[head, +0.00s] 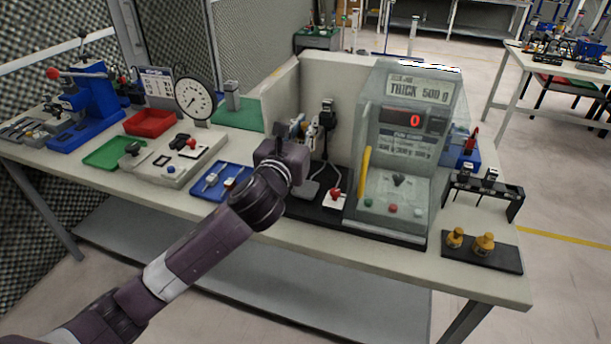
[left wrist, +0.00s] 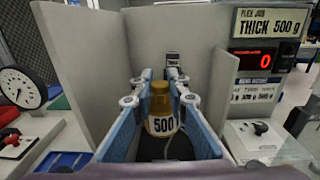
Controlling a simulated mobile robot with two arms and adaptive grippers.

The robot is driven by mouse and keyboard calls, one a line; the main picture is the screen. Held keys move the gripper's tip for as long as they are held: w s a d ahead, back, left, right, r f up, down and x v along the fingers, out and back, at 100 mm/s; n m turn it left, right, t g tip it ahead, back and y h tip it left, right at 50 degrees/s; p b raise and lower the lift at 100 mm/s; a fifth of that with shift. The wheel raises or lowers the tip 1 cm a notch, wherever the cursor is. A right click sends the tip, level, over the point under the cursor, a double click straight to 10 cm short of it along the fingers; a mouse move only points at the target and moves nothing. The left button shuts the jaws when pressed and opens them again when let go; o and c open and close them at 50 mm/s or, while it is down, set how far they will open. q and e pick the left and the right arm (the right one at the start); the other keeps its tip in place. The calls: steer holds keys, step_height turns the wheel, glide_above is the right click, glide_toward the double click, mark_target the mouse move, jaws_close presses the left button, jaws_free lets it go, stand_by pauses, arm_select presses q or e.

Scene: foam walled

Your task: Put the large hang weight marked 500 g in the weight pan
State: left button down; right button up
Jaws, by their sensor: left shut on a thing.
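My left gripper (head: 309,128) is inside the foam-walled bay in the head view. In the left wrist view its two blue-lined fingers (left wrist: 158,100) are shut on a brass weight (left wrist: 161,104) with a white label reading 500. The weight is upright between the fingers. In the head view my gripper hides it. A flat grey plate (head: 306,189) lies low on the black base below the gripper; I cannot tell for sure whether it is the weight pan. My right gripper is not in view.
Pale foam walls (head: 365,88) stand behind and beside the bay. The grey display machine (head: 405,150), reading THICK 500 g and 0, stands right of it. Two brass weights (head: 484,244) sit on a black tray (head: 482,259). A blue tray (head: 207,194) lies left.

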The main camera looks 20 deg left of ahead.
arm_select(q)
steer(key=shift+f+b, duration=1)
steer(key=shift+f, duration=5.35)
steer(key=c, duration=2)
jaws_free()
steer(key=shift+f, duration=0.2)
steer(key=shift+o, duration=0.6)
steer(key=shift+r, duration=0.1)
steer(key=s, duration=1.2)
steer(key=shift+b, duration=0.4)
steer(key=shift+s, duration=0.1)
